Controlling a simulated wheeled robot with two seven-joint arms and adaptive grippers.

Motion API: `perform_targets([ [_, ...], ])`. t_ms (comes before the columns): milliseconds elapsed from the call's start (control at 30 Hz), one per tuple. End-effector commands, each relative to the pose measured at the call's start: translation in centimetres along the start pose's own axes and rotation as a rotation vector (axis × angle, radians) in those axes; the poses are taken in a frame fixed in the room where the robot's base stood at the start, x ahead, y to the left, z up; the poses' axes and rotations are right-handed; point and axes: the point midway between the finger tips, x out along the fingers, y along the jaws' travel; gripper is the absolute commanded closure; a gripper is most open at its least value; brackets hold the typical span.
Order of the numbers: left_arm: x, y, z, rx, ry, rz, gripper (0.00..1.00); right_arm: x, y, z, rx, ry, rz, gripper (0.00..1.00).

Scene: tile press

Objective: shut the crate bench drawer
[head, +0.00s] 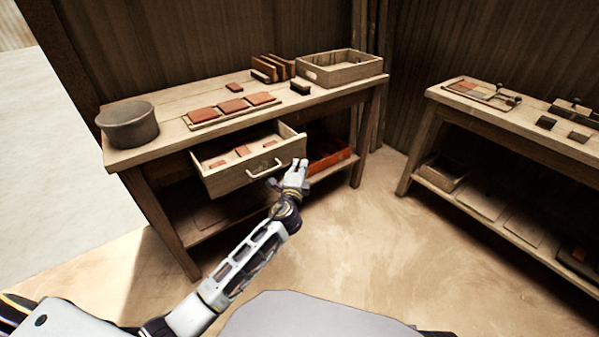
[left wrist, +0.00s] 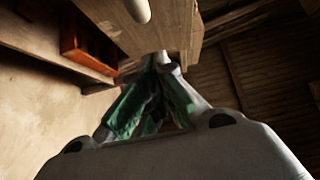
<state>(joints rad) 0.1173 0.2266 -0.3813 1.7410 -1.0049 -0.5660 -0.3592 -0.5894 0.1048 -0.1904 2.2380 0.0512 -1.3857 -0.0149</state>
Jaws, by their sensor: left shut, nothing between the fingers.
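The crate bench drawer (head: 228,176) stands pulled out from under the bench top in the head view, with several small red tiles inside. Its pale bar handle (head: 264,170) is on the front panel. My left gripper (head: 299,163) is shut and empty, at the right end of the drawer front; I cannot tell whether it touches the wood. In the left wrist view the shut fingers (left wrist: 160,62) point toward a wooden panel (left wrist: 135,32), with a rounded pale piece at the top edge. My right gripper is not in view.
The bench top (head: 165,135) holds a round grey tub (head: 128,124), a board of red tiles (head: 232,112) and a wooden crate (head: 340,72). A red-orange box (head: 328,157) sits below. A second bench (head: 490,112) stands right; the floor between is clear.

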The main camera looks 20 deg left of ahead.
Motion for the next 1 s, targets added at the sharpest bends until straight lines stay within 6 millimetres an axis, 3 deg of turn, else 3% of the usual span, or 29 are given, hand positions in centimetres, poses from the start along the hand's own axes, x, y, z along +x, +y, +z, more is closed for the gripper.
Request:
perform_targets([
  [300,2.0,0.1,2.1,0.002,-0.001,0.000,1.00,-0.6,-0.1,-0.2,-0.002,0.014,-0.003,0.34],
  [1000,2.9,0.0,3.1,0.002,-0.002,-0.001,1.00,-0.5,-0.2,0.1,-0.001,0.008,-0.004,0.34],
])
